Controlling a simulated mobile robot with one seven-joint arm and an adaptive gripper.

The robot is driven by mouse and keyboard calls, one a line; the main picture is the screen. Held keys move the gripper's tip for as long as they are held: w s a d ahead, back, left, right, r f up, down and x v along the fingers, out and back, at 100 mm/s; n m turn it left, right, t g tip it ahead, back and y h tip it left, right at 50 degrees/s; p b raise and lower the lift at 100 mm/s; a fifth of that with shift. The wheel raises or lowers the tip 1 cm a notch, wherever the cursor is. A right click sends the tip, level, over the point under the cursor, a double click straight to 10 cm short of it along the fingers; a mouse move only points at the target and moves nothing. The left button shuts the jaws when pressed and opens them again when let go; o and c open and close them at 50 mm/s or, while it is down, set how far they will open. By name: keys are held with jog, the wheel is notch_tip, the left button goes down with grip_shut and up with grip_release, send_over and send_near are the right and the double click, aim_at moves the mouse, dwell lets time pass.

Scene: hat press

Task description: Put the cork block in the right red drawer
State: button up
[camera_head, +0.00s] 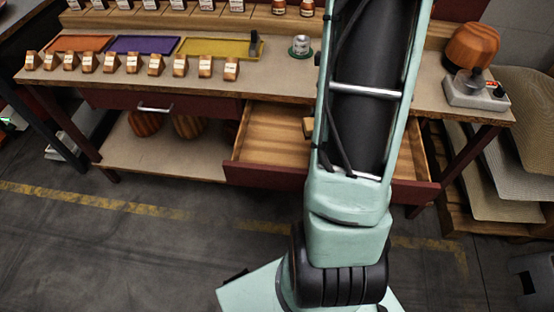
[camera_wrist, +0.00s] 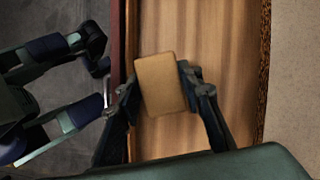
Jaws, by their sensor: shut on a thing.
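The right red drawer (camera_head: 262,138) is pulled open under the workbench, showing a bare wooden inside; my arm covers its middle in the head view. The tan cork block (camera_wrist: 161,84) is between the two fingers of my gripper (camera_wrist: 158,86), which is shut on it. In the wrist view the block appears over the drawer's wooden floor (camera_wrist: 220,60), close to the drawer's red front (camera_wrist: 116,40). In the head view a small part of the block (camera_head: 307,127) shows beside my arm, within the drawer's outline. I cannot tell whether it touches the floor.
The left red drawer (camera_head: 150,103) is closed. The bench top (camera_head: 130,80) holds coloured trays, a row of small labelled wooden blocks, a small green-and-white tin (camera_head: 300,46) and a hat press (camera_head: 474,60) at the right. Curved sheets (camera_head: 510,150) stand right of the bench.

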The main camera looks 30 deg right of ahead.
jog(key=d+m, duration=0.1)
jog(key=s+f+m+t+b, duration=0.1)
jog(key=shift+s+d+m+h+b, duration=0.2)
jog(key=shift+d+m+h+b, duration=0.1)
jog(key=shift+d, duration=0.1)
jog(key=w+a+f+b, duration=0.1)
jog(key=w+a+f, duration=0.3)
jog(key=w+a, duration=0.15)
jog(key=b, duration=0.2)
send_near(272, 148)
jog(key=shift+w+a+f, duration=0.45)
jog(key=shift+a+f, duration=0.2)
jog(key=shift+f, duration=0.05)
jog(key=shift+w+f, duration=0.1)
jog(key=shift+f, duration=0.1)
jog(key=shift+d+b+x, duration=0.15)
jog(key=shift+b+x, duration=0.05)
jog(key=shift+x, duration=0.7)
jog(key=shift+d+b+x, duration=0.15)
jog(key=shift+x, duration=0.75)
jog(key=shift+f, duration=0.25)
jog(key=shift+f, duration=0.15)
jog(key=o, duration=1)
